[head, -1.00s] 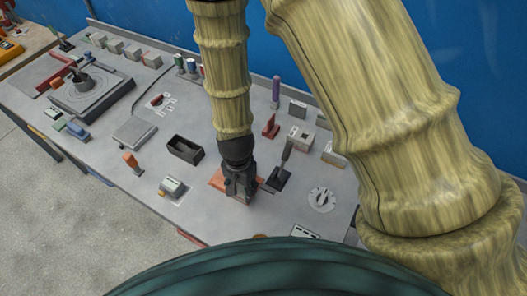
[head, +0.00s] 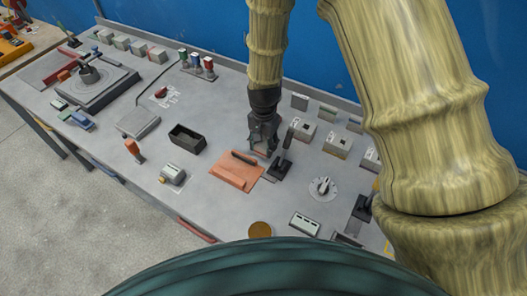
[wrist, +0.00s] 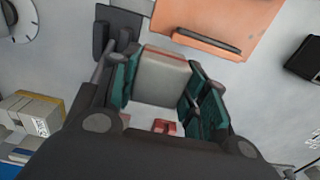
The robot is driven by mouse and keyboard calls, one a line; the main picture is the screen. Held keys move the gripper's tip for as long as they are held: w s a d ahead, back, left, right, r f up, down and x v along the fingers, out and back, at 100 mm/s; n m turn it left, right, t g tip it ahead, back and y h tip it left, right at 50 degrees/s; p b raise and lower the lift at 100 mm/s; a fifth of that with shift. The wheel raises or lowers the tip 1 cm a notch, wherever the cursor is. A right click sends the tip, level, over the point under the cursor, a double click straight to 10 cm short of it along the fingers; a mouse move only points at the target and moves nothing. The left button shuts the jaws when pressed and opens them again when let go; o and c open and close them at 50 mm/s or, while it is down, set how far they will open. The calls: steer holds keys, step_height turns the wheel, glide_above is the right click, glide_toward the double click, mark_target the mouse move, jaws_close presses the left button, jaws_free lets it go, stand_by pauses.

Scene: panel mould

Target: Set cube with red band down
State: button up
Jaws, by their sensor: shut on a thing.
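My gripper (head: 263,142) points down over the panel, just behind the orange plate in the head view. In the wrist view its green-padded fingers (wrist: 160,88) are shut on the sides of a pale grey cube (wrist: 158,78). A reddish band shows along the cube's far edge. In the head view the cube is mostly hidden by the fingers. I cannot tell how far it is above the panel.
The orange plate (head: 228,174) with its dark bar and a black lever (head: 279,167) are close by. A red piece (wrist: 163,126) shows below the cube in the wrist view. A dial (head: 322,188) and pale boxes (head: 338,145) stand rightward. An open black bin (head: 187,138) stands left.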

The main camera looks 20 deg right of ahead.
mark_target(263, 150)
steer(key=f+b, duration=0.1)
steer(key=f, duration=0.1)
steer(key=f+b, duration=0.1)
steer(key=shift+w+f, duration=0.35)
steer(key=shift+w, duration=0.05)
steer(key=shift+f, duration=0.15)
steer(key=shift+s, duration=0.2)
steer(key=shift+w, duration=0.1)
steer(key=o, duration=1.2)
steer(key=shift+r, duration=0.2)
